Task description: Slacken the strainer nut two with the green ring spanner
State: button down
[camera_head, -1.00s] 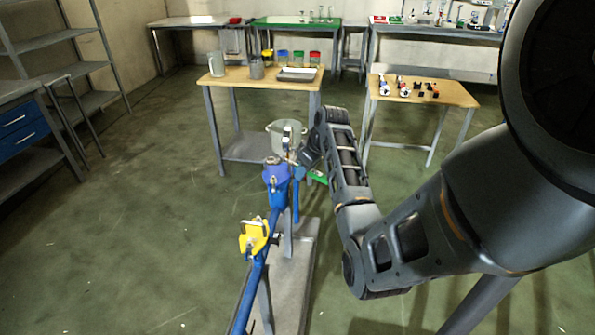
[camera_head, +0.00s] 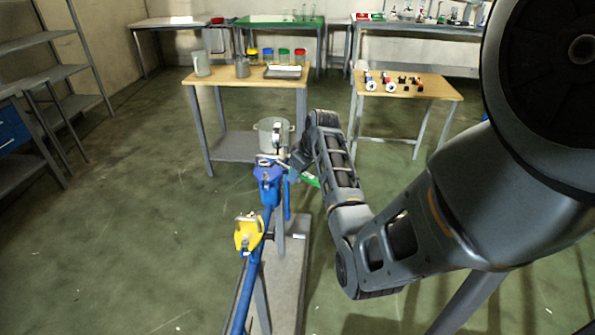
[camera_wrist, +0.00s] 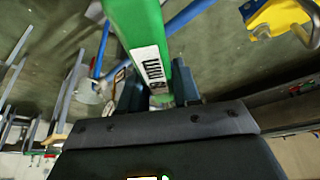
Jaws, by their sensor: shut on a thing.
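My gripper (camera_wrist: 158,92) is shut on the green ring spanner (camera_wrist: 142,38), whose handle with a white label runs up out of the wrist view. A short green part of the spanner (camera_head: 311,180) shows beside my gripper (camera_head: 298,164) in the head view. The blue pipe (camera_head: 249,285) carries a yellow strainer (camera_head: 248,234) nearer me and a violet-blue one (camera_head: 267,173) farther off, close to my gripper. The yellow strainer (camera_wrist: 282,16) also shows at the top right of the wrist view. The ring end and its contact with any nut cannot be made out.
A grey stand (camera_head: 289,275) lies under the pipe. A grey pot (camera_head: 264,141) is behind the far strainer. Wooden-topped tables (camera_head: 222,78) and (camera_head: 438,88) stand behind, with jars and small parts.

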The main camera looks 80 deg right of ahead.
jog(key=shift+f+b, duration=0.3)
jog(key=shift+f, duration=0.6)
jog(key=shift+p, duration=0.5)
jog(key=shift+f+b, duration=0.9)
jog(key=shift+f, duration=0.85)
dwell(0.4)
dwell(0.5)
jog(key=shift+s+d+n+y+b, duration=0.2)
jog(key=shift+s+d+n+b, duration=0.1)
jog(key=shift+d+n, duration=0.3)
jog(key=shift+s+d+n+y+b, duration=0.2)
jog(key=shift+d+n+b, duration=0.15)
jog(key=shift+d, duration=0.3)
